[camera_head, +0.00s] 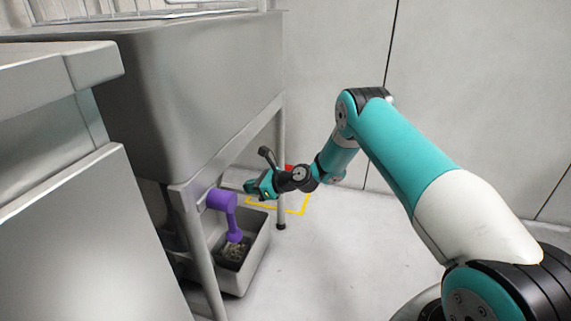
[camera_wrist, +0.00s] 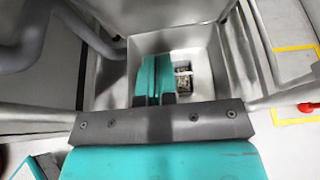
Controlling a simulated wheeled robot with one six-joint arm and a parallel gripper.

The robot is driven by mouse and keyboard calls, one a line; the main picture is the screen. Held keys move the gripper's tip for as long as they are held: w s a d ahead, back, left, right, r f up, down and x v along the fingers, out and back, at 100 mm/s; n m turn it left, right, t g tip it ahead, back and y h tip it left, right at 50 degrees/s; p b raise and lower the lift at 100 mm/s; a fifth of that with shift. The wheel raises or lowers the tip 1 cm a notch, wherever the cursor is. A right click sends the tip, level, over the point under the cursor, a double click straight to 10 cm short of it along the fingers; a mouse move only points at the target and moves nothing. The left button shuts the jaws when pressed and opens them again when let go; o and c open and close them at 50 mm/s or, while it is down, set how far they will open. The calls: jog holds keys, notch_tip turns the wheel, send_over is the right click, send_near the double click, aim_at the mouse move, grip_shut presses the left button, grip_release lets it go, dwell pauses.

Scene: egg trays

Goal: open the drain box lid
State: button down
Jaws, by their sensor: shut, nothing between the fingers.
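The grey drain box (camera_head: 262,250) stands on the floor under the sink, and its upper side looks open. A dark basket with bits of debris (camera_head: 232,254) shows inside it, and also in the wrist view (camera_wrist: 184,80). A purple bent piece (camera_head: 224,204) reaches down towards the basket. I cannot make out a separate lid with certainty. My gripper (camera_head: 250,187) is over the far part of the box, just right of the purple piece. In the wrist view its teal fingers (camera_wrist: 153,80) are together, with nothing between them, over the box opening.
The steel sink (camera_head: 205,90) and its legs (camera_head: 281,150) stand close by my gripper. A counter cabinet (camera_head: 70,220) fills the left. A yellow floor outline (camera_head: 298,211) and a red object (camera_head: 289,168) lie beyond the box. The floor (camera_head: 340,250) right of the box is clear.

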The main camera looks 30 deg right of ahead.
jog(key=p+v, duration=0.3)
jog(key=v, duration=0.5)
jog(key=s+a+r+n+g+h, duration=0.3)
jog(key=s+r+n+g+h, duration=0.25)
jog(key=s+r+n, duration=1.05)
jog(key=s+a+r+n+g, duration=0.1)
jog(key=s+a+r+n, duration=0.3)
jog(key=s+n, duration=0.25)
jog(key=s+a+r+n+g+p, duration=0.1)
jog(key=s+a+r+n+g, duration=0.2)
jog(key=s+n, duration=0.4)
jog(key=s+a+r+n, duration=0.4)
jog(key=s+r+n, duration=0.1)
jog(key=s, duration=0.4)
notch_tip(320, 180, up, 36)
jog(key=p, duration=3.5)
jog(key=shift+w+f, duration=0.15)
jog(key=shift+f, duration=0.05)
jog(key=shift+a, duration=0.1)
